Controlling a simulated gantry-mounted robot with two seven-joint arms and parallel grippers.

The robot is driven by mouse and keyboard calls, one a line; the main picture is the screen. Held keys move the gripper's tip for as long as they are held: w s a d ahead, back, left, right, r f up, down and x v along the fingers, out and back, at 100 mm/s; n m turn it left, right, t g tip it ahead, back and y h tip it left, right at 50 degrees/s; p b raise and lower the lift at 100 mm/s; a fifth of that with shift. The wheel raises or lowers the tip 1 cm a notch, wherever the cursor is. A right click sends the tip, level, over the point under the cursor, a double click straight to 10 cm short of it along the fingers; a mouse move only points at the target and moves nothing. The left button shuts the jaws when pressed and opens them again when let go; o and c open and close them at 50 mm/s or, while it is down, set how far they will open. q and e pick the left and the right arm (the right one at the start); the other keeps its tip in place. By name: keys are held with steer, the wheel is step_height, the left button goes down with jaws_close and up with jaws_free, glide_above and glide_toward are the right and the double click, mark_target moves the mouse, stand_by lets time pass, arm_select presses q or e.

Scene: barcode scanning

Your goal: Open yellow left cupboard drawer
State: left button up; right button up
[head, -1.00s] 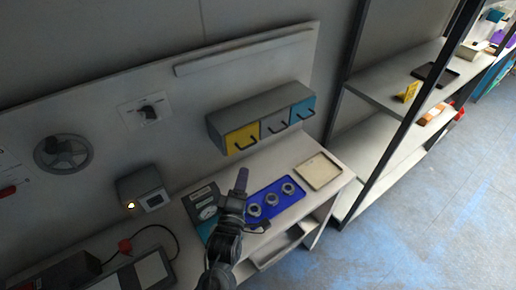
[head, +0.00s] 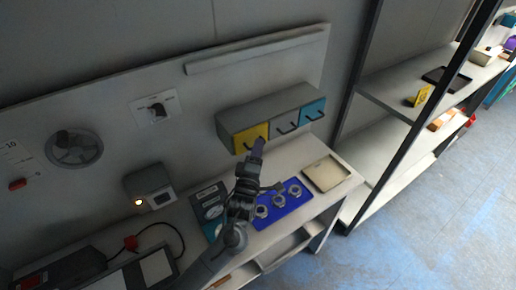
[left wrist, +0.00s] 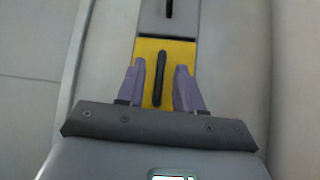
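The grey cupboard (head: 262,112) is fixed to the back wall panel with drawers side by side. Its left drawer has a yellow front (head: 241,140) and looks closed. My left gripper (head: 258,148) is in front of the yellow drawer and covers part of it in the head view. In the left wrist view, the yellow front (left wrist: 178,52) and its dark upright-looking handle (left wrist: 159,78) lie between the two purple fingers. The left gripper (left wrist: 160,88) is open, one finger on each side of the handle, with gaps visible. My right gripper is not seen.
Below are a blue tray (head: 268,219) with several metal rings, a beige tray (head: 326,174) and a teal-and-grey device (head: 209,209). A black-framed shelf (head: 380,88) stands right.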

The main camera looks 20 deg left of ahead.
arm_select(q)
steer(key=shift+w, duration=0.35)
jaws_close()
